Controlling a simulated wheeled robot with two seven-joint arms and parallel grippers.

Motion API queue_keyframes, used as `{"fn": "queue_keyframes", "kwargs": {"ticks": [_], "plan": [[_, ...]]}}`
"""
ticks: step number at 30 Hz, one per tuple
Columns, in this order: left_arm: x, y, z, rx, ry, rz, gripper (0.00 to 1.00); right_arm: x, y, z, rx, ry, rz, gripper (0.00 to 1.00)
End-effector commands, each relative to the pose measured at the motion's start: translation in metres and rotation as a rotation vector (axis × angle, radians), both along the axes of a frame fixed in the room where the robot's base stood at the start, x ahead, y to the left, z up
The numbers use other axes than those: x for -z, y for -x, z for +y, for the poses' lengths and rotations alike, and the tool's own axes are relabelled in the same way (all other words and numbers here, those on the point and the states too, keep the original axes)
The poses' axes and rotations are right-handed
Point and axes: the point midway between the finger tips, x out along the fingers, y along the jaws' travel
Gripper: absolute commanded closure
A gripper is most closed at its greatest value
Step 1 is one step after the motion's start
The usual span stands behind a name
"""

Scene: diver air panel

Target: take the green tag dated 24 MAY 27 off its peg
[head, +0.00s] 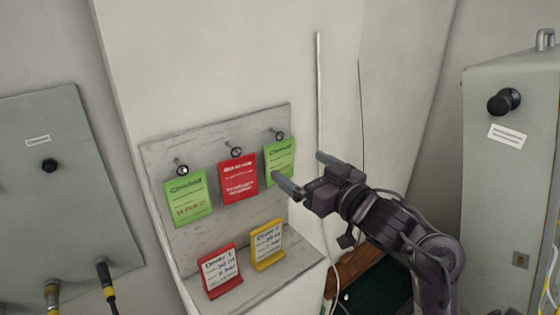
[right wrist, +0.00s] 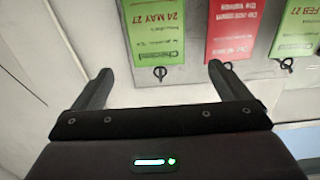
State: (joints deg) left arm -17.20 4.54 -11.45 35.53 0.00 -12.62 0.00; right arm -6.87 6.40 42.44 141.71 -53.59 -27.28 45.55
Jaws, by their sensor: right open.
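The green tag dated 24 MAY 27 (head: 279,162) hangs on the rightmost peg of the grey board; its lower right part is close behind my finger in the head view. In the right wrist view the tag (right wrist: 156,35) appears upside down, its date readable, with its peg and ring (right wrist: 160,73) between my fingertips in the picture. My right gripper (head: 298,170) is open and empty, in front of and just right of the tag. The gripper also shows in the right wrist view (right wrist: 160,72), its fingers apart and apparently not touching the tag. My left gripper is out of view.
A red tag (head: 238,176) hangs on the middle peg and another green tag (head: 187,196), dated in FEB 27, on the left peg. Below, a red card stand (head: 221,271) and a yellow one (head: 267,246) stand on the shelf. A thin pipe (head: 319,90) runs down at right.

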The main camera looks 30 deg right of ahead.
Motion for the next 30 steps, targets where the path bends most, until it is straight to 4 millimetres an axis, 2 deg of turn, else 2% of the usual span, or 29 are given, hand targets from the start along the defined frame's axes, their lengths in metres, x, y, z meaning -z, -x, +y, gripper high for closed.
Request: {"fn": "queue_keyframes", "kwargs": {"ticks": [18,28,30], "plan": [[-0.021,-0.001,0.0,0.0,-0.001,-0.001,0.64,0.001,-0.064,0.002,0.0,-0.002,0.002,0.04],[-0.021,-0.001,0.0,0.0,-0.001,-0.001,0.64,0.003,-0.069,0.003,0.0,0.001,0.002,0.04],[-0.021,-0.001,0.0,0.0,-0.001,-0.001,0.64,0.003,-0.069,0.003,0.0,0.001,0.003,0.13]]}}
